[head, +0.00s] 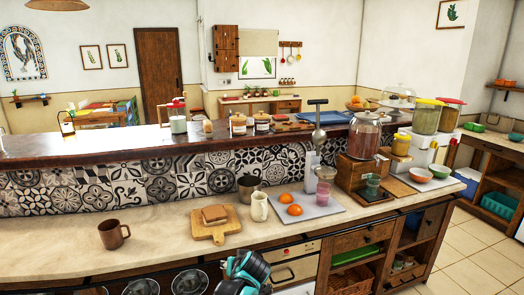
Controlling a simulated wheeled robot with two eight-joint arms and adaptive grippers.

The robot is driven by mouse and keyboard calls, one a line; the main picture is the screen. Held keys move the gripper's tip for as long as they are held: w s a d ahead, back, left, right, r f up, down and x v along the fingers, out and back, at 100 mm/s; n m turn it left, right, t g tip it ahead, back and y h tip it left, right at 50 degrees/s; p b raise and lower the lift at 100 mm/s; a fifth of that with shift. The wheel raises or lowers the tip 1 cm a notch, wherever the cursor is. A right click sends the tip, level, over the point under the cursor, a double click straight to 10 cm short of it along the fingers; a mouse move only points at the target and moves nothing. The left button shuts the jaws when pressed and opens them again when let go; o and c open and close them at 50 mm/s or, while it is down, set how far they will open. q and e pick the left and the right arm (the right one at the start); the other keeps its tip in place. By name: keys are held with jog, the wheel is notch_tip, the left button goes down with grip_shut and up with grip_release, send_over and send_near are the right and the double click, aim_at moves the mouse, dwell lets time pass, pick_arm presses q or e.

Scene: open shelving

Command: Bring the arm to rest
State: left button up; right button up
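A dark and teal part of one of my arms (246,272) shows at the bottom edge, just left of the middle, in front of the counter's front. It is small and cut off by the frame. I cannot tell which arm it belongs to. No gripper fingers can be made out, and nothing held is visible.
On the pale counter (165,250) stand a brown mug (113,235), a wooden board (212,228) with bread, a cream jug (259,207), a tray with oranges (293,210) and a drink dispenser (364,137). A raised dark ledge (100,145) runs behind. Tiled floor (465,262) is free at right.

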pick_arm(q)
jog(key=s+a+r+g+h, duration=0.1)
jog(key=s+a+r, duration=0.1)
jog(key=s+a, duration=0.35)
jog(key=s+a+r+g, duration=0.1)
jog(key=s+a+r, duration=0.1)
jog(key=s, duration=0.7)
jog(key=s+a+f+h, duration=0.1)
jog(key=s+f+h, duration=0.1)
jog(key=s, duration=1.5)
jog(key=shift+a+f+m+h, duration=0.3)
jog(key=shift+f+m, duration=0.1)
jog(key=shift+f, duration=0.2)
